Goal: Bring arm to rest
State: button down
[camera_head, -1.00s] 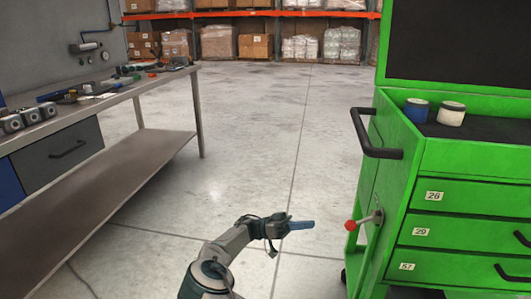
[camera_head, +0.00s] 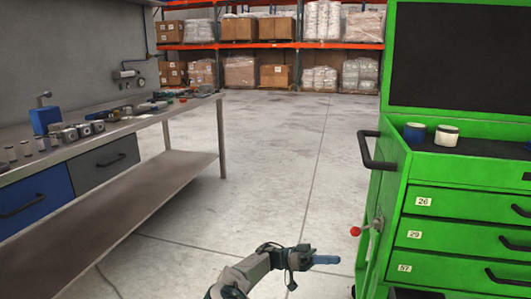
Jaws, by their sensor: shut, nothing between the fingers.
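My gripper (camera_head: 326,260) is at the bottom centre of the head view, at the end of my folded arm. It points right, toward the green tool cabinet, and its fingers are shut with nothing between them. It hangs over bare concrete floor and touches nothing that I can see. The lower part of my arm is cut off by the bottom edge of the picture.
A green tool cabinet (camera_head: 440,195) stands close on the right, with a black side handle (camera_head: 372,158) and a red-knobbed lever (camera_head: 357,231) sticking out. A workbench (camera_head: 150,122) with tools runs along the left. Open floor (camera_head: 265,150) leads back to loaded shelves (camera_head: 270,47).

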jog(key=s+d+r+n+t+y+p, duration=0.1)
jog(key=s+d+r+n+y+p, duration=0.5)
jog(key=s+d+r+y+p, duration=0.45)
jog(key=s+a+r+n+t+y+p, duration=0.3)
jog(key=s+r+p, duration=0.3)
jog(key=r, duration=0.3)
jog(key=s+a+r+n+t+y+p, duration=0.3)
jog(key=s+a+r+p, duration=0.3)
jog(key=r, duration=0.3)
jog(key=s+a+r+n+t+y+p, duration=0.3)
jog(key=s+r+p, duration=0.4)
jog(key=r, duration=0.3)
jog(key=shift+s+a+n+t, duration=0.3)
jog(key=shift+a+n+t, duration=0.3)
jog(key=shift+a+n, duration=0.4)
jog(key=shift+d, duration=0.15)
